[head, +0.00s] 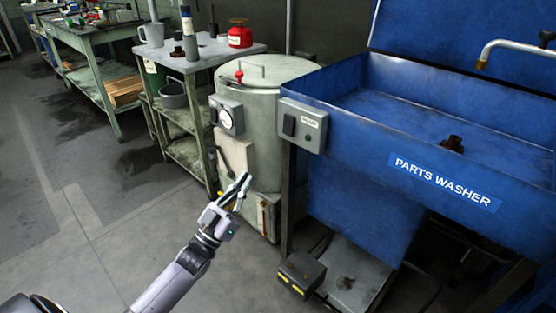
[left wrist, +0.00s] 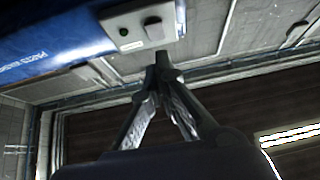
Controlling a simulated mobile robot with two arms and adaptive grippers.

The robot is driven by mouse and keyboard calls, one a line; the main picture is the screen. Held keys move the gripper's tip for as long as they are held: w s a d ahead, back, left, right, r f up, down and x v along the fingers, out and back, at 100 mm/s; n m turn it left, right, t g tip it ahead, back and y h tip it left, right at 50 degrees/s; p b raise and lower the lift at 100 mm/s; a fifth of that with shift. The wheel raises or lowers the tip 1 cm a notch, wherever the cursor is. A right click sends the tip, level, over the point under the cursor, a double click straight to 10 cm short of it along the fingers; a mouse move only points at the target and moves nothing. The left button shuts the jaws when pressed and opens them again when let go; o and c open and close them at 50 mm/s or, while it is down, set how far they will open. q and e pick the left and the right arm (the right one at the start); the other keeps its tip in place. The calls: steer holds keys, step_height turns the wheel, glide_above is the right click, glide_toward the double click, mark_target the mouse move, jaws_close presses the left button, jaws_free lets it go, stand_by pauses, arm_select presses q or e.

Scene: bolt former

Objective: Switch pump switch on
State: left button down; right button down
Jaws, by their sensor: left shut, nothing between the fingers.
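The pump switch box (head: 315,118) is a small grey box on the left front corner of the blue parts washer (head: 400,145). It carries a dark rocker switch (head: 289,126) and a small green round light or button (head: 308,139). In the left wrist view the box (left wrist: 136,18) is near the top, with the dark rocker (left wrist: 154,29) just beyond the fingertips. My left gripper (head: 243,180) is shut and empty, below and left of the box in the head view. A gap shows between it and the box there. My right gripper is not in view.
A grey drum (head: 268,105) with a dial box (head: 227,117) stands left of the washer. A metal table (head: 200,58) holds a mug and a red can (head: 240,36). A dark box (head: 301,273) lies low below the washer. Floor at left is clear.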

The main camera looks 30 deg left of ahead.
mark_target(290, 123)
arm_select(q)
steer(key=shift+s+d+r+m+t+h+b, duration=0.1)
steer(key=shift+s+r+m+t+h+b, duration=0.1)
steer(key=shift+r+h, duration=0.2)
steer(key=shift+s+d+r+m+t+h+b, duration=0.1)
steer(key=shift+s+r+m+h, duration=0.15)
steer(key=shift+r, duration=0.25)
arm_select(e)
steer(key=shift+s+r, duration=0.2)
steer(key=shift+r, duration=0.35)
arm_select(q)
steer(key=shift+w, duration=0.1)
